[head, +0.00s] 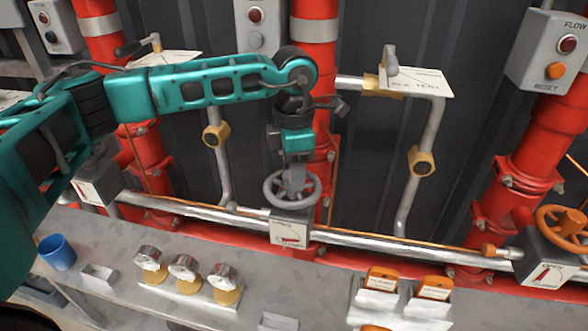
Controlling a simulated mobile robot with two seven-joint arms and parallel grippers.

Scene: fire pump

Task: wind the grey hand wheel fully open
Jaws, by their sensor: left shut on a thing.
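The grey hand wheel (273,199) sits near the middle of the head view, on top of a grey valve box with a dial plate (291,232). The dial carries a red mark; its exact reading is too small to tell. My left gripper (294,183) reaches down from above and is shut on the grey hand wheel, covering its middle and far part. My right gripper is not in view.
An orange hand wheel (562,226) stands at the right. Red pipes (533,165) and a silver pipe (390,245) run behind the bench. The bench holds a blue cup (58,254), several gauges (185,270) and orange-topped devices (381,280).

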